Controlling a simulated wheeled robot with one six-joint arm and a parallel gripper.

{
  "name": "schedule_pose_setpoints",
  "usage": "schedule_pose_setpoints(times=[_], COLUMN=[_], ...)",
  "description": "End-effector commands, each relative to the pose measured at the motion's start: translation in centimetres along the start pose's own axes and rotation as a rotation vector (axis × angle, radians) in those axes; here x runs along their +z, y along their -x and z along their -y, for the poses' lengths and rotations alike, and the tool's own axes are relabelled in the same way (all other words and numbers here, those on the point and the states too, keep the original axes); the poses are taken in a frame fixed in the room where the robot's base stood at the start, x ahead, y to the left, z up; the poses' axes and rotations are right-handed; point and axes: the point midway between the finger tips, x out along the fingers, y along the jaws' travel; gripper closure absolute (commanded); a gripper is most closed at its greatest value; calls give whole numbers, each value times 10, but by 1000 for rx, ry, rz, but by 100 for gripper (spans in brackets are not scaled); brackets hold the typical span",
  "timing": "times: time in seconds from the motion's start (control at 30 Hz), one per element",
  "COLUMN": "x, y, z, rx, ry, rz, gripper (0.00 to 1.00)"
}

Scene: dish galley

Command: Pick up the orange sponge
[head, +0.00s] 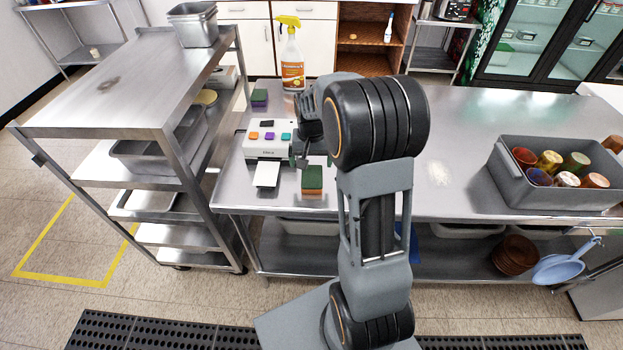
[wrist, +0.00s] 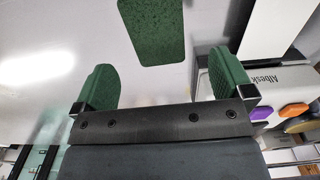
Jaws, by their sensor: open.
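The orange sponge (head: 312,195) has a green scouring top and sits on the steel counter near its front edge, in front of the small label machine. In the wrist view a green rectangular pad (wrist: 151,30), which looks like its top, lies beyond the fingertips, roughly between the two fingers; its orange part is hidden there. My gripper (head: 302,160) is beside the machine, just behind the sponge in the head view, partly hidden by my arm. In the wrist view my gripper (wrist: 163,85) is open and empty, its green-padded fingers wide apart.
The white label machine (head: 268,143) with coloured buttons stands close to the sponge. Another sponge, green and purple (head: 259,97), and a spray bottle (head: 292,62) stand farther back. A grey bin (head: 555,192) of cups is at right. The counter between is clear.

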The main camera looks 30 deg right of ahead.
Motion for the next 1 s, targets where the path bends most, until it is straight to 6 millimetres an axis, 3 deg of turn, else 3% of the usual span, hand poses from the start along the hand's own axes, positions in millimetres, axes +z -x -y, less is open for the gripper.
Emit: schedule_pose_setpoints(times=[0.33, 0.63, 1.0], x=[0, -3, -3], y=[-24, -62, -70], z=[0, -3, -4], rx=[0, 1, 0], ry=[2, 2, 1], rz=[2, 3, 0], gripper=[1, 1, 1])
